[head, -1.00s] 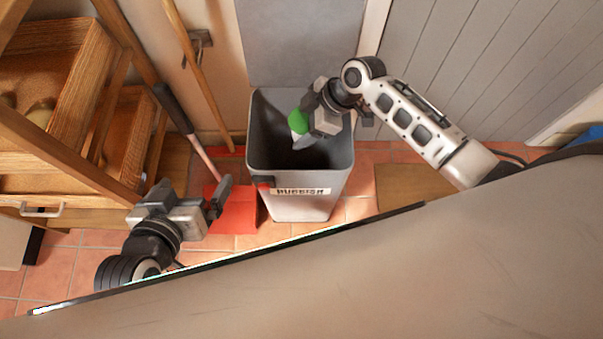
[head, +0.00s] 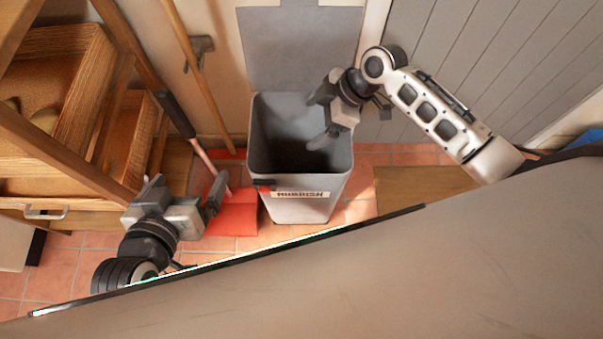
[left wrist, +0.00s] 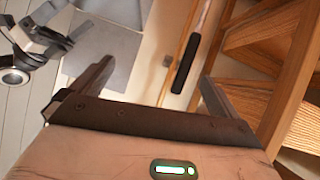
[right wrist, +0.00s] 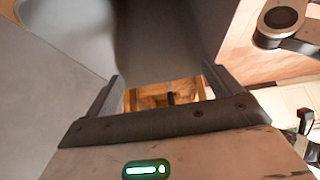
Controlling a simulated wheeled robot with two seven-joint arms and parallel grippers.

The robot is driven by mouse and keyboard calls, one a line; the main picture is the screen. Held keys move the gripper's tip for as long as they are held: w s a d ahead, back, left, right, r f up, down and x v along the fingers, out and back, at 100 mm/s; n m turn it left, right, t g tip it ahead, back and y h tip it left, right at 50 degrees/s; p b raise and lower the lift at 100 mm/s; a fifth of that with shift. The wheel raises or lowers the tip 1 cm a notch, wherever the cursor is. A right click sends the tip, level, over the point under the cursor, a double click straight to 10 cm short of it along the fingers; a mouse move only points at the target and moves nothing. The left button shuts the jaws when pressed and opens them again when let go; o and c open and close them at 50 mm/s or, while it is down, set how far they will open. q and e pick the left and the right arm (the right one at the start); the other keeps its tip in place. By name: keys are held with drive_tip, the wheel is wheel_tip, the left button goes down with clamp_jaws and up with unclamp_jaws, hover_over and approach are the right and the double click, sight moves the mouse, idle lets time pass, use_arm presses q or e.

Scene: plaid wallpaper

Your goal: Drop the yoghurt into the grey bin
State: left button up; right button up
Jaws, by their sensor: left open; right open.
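The grey bin (head: 300,210) stands upright on the tiled floor in the head view, its open top facing up and a "RUBBISH" label on its front. My right gripper (head: 321,117) is open and empty over the right side of the bin's mouth. Its open fingers also show in the right wrist view (right wrist: 160,82), with nothing between them. The yoghurt is not visible in any current view; the dark bin interior shows no clear item. My left gripper (head: 187,190) is open and empty, left of the bin. Its spread fingers show in the left wrist view (left wrist: 156,75).
A red dustpan (head: 236,216) lies on the floor at the bin's left. A wooden shelf unit (head: 60,120) fills the left side. A wooden pole (head: 195,70) leans on the wall. A grey panelled door (head: 490,60) is at the right, with a brown mat (head: 410,188) before it.

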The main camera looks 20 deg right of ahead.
use_arm(q)
drive_tip(key=shift+t, duration=0.4)
drive_tip(key=r, duration=0.1)
drive_tip(key=a+r+p, duration=0.1)
drive_tip(key=s+r, duration=0.1)
drive_tip(key=r, duration=0.1)
drive_tip(key=shift+a+r+p, duration=0.1)
drive_tip(key=shift+a+p, duration=0.05)
drive_tip(key=shift+p, duration=0.25)
use_arm(e)
drive_tip(key=v, duration=1)
drive_tip(key=shift+r, duration=0.35)
use_arm(q)
drive_tip(key=shift+r, duration=0.1)
use_arm(e)
drive_tip(key=shift+s, duration=0.1)
